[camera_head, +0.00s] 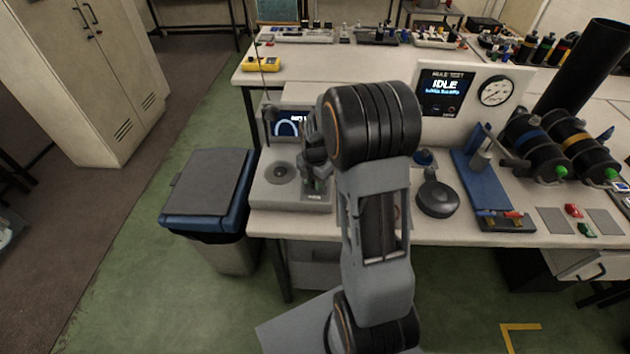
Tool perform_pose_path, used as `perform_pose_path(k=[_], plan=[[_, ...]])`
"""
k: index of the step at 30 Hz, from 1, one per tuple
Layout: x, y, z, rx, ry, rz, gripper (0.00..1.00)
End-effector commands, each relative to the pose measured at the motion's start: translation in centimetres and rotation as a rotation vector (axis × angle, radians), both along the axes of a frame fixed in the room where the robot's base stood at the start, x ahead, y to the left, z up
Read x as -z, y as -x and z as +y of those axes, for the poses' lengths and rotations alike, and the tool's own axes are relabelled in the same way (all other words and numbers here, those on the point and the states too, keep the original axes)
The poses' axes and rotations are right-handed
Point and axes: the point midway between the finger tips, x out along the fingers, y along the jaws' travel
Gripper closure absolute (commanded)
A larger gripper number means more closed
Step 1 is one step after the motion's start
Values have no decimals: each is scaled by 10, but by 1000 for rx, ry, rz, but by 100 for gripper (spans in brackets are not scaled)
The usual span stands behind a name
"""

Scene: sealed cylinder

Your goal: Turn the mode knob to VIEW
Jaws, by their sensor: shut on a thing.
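A grey bench instrument (262,195) stands at the left end of the table. It has a dark round recess (280,172) on its base and a lit screen (287,125) with a pale arc, its text partly hidden by my arm. My gripper (316,182) points down over the right part of this base, shut and low at its surface. The mode knob itself is hidden; the gripper appears to be closed around it. I cannot read any mode label or which way the knob points.
A tester panel (460,100) reading IDLE, with a gauge (495,91), stands right of my arm. A round black pad (437,199) and a blue stand (478,178) are further right. A lidded bin (207,190) stands left of the table. A yellow device (262,64) lies on the back table.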

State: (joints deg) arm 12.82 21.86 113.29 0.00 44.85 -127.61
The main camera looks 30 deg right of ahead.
Motion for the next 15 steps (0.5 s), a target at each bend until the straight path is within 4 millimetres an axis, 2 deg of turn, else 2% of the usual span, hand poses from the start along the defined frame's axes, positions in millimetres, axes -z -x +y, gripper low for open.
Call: perform_pose_path(k=[15], plan=[[1,1,-1,-53,1,3,92]])
